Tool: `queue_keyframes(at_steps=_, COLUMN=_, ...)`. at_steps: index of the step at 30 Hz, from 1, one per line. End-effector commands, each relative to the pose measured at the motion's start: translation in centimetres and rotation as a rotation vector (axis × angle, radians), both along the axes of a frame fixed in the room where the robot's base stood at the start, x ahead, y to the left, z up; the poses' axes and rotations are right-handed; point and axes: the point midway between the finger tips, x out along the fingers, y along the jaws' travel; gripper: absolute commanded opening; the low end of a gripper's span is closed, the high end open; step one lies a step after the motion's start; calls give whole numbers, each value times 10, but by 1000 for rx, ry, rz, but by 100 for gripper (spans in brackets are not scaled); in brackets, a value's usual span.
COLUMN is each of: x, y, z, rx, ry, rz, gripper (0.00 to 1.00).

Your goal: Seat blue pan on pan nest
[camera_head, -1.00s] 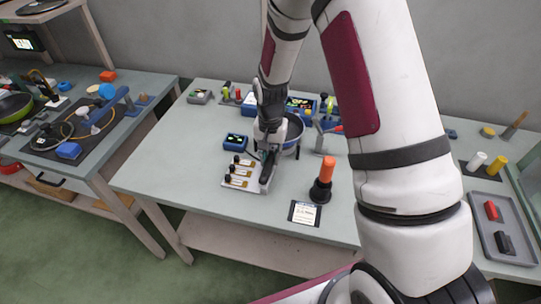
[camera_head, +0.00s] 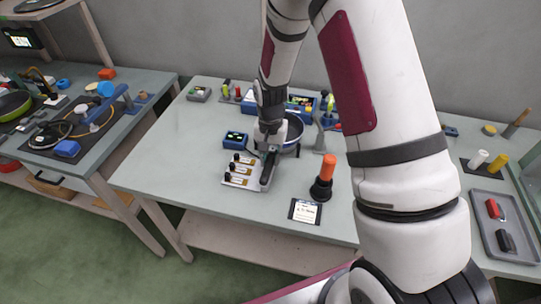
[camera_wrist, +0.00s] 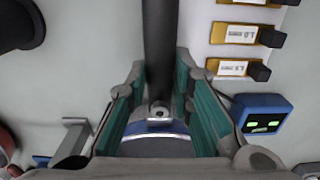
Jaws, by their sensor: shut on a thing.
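The blue pan (camera_head: 294,131) is at the middle of the bench in the head view, partly hidden behind my gripper (camera_head: 271,150). Its dark handle (camera_head: 268,172) points toward the front of the bench. In the wrist view the handle (camera_wrist: 158,55) runs between the two green-padded fingers of my gripper (camera_wrist: 160,105), which is shut on it. The pan's blue rim (camera_wrist: 155,128) shows at the handle's root. I cannot make out the pan nest. Whether the pan touches anything below is hidden.
A tray of labelled samples (camera_head: 228,181) lies close left of the handle, with a blue display box (camera_head: 235,139) behind it. A grey bracket (camera_head: 325,138) is beside the pan.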

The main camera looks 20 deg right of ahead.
Motion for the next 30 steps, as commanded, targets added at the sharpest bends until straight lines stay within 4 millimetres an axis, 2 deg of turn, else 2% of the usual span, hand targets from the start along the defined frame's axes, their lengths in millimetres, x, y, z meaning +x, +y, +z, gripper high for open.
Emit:
queue_keyframes(at_steps=5, x=1, y=0, z=-4, rx=0, ry=-1, rz=0, gripper=0)
queue_keyframes(at_steps=6, x=1, y=0, z=-4, rx=0, ry=-1, rz=0, gripper=23)
queue_keyframes(at_steps=9, x=0, y=0, z=-4, rx=0, ry=-1, rz=0, gripper=44)
queue_keyframes(at_steps=20, x=0, y=0, z=-2, rx=0, ry=0, rz=0, gripper=44)
queue_keyframes(at_steps=25, x=1, y=0, z=19, rx=0, ry=-4, rz=1, gripper=44)
queue_keyframes(at_steps=30, x=1, y=0, z=54, rx=0, ry=-6, rz=0, gripper=44)
